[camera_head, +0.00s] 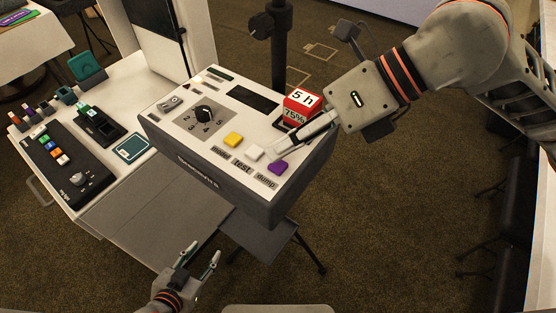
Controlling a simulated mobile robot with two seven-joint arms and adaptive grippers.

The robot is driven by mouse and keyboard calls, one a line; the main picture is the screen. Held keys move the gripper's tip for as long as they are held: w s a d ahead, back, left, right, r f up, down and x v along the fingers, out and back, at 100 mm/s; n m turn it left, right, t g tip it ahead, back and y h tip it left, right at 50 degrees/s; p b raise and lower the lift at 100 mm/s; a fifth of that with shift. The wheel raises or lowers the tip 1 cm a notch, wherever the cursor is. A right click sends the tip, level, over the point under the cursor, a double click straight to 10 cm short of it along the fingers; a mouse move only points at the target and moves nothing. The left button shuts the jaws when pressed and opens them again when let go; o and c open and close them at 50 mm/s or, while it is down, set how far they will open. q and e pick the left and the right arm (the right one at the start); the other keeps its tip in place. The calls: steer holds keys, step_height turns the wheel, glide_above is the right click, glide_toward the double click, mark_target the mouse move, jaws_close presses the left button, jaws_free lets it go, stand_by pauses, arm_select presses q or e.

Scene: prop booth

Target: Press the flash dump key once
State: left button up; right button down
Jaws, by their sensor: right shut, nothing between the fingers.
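The flash console (222,185) is a grey box with a white top. Its front row has a yellow key (233,139), a white key (255,152) over the word "test", and a purple key (278,167) over the word "dump". My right gripper (271,152) is shut and empty, reaching in from the right. Its fingertips are close to the white and purple keys, near the purple key's far edge; I cannot tell whether they touch anything. My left gripper (202,257) is open and empty, low in front of the console and well away from the keys.
A red block (302,101) marked "5 h" and "75%" stands on the console behind my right fingers. A black dial (204,113) sits on the panel's left part.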

mark_target(282, 164)
arm_select(q)
steer(key=shift+f, duration=0.15)
arm_select(e)
steer(key=shift+f, duration=0.15)
arm_select(q)
steer(key=shift+s+f, duration=0.15)
steer(key=shift+f, duration=0.15)
arm_select(e)
steer(key=shift+f, duration=0.3)
arm_select(q)
steer(key=shift+s+f+b, duration=0.15)
steer(key=shift+f+b, duration=0.15)
steer(key=shift+b, duration=0.2)
arm_select(e)
steer(key=shift+f, duration=0.45)
arm_select(q)
steer(key=shift+r, duration=0.1)
arm_select(e)
steer(key=shift+r, duration=0.1)
arm_select(q)
steer(key=shift+w+r+p, duration=0.35)
steer(key=shift+r+p, duration=0.15)
steer(key=shift+r, duration=0.2)
arm_select(e)
steer(key=shift+r, duration=0.8)
steer(key=shift+r, duration=0.1)
